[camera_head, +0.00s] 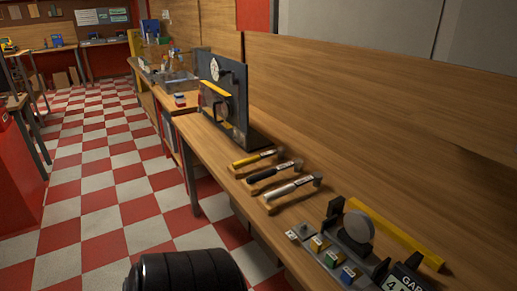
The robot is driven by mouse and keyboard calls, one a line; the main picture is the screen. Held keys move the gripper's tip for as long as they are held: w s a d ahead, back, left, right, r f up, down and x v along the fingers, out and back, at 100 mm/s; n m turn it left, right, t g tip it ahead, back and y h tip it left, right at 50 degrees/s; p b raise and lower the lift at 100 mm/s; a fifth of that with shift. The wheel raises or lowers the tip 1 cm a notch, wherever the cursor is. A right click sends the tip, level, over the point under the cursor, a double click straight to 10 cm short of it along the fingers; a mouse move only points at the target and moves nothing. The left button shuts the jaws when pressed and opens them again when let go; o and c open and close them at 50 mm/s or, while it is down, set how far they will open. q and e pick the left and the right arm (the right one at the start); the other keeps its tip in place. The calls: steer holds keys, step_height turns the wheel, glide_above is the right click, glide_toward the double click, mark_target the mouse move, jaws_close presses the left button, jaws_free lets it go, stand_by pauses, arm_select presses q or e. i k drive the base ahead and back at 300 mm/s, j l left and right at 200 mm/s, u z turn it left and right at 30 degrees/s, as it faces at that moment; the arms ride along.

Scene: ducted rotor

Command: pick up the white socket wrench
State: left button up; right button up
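The white socket wrench (292,188) lies on the wooden workbench (215,161), the nearest of three similar tools in a row. It has a pale shaft with a small label and a dark end at the right. A black-handled tool (272,172) lies just beyond it, and a yellow-handled tool (252,158) lies beyond that. Each seems to rest on a small wooden holder. Neither of my grippers shows in this view.
A dark upright panel (238,95) with a yellow bar stands behind the tools. Nearer, a fixture with a grey disc (359,227) and several coloured blocks fills the bench. A wooden wall (400,110) runs along its back. Checkered floor (115,200) is open at left.

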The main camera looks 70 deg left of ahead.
mark_target(317, 178)
steer(key=u, duration=1.8)
